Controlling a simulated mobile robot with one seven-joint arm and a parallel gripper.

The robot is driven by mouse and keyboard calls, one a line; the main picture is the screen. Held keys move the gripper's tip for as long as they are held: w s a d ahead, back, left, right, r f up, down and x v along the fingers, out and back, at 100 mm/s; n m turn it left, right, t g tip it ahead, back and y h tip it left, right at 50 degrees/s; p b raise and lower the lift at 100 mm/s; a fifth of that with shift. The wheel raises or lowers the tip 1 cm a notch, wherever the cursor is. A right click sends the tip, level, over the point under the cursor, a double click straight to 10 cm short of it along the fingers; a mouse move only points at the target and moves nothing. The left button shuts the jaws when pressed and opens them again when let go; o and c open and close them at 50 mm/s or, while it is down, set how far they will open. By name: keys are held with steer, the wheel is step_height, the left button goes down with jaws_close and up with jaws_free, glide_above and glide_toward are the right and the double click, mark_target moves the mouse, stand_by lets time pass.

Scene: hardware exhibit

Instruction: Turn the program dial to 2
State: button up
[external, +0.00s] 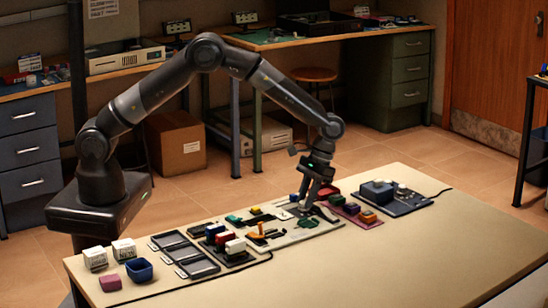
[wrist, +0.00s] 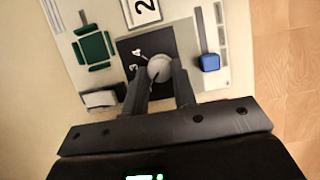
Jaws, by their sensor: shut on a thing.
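The program dial (wrist: 159,68) is a pale round knob on a dark square plate (wrist: 130,47) with small white marks. A dark line on the knob points toward the lower left of the wrist view; I cannot tell which number it meets. A white card with a large black 2 (wrist: 145,11) sits above the plate. My gripper (wrist: 161,80) is shut on the dial, one finger on each side. In the external view my gripper (external: 307,204) reaches down onto the light panel (external: 285,238) and mostly hides the dial.
Beside the dial are a green part (wrist: 94,50) and a slider with a blue handle (wrist: 209,62). In the external view, a maroon strip with coloured blocks (external: 365,223) and a dark blue device (external: 395,204) stand to the right. The table's front right is clear.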

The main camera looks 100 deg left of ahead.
steer(key=shift+m, duration=0.3)
steer(key=shift+w+d+m+g+y, duration=0.2)
steer(key=shift+m+y, duration=0.25)
steer(key=shift+m, duration=0.8)
steer(key=shift+s+d+m+g+y, duration=0.1)
steer(key=shift+m+g+y, duration=0.3)
steer(key=shift+m, duration=0.85)
steer(key=shift+a, duration=0.1)
steer(key=o, duration=1)
steer(key=v, duration=1.1)
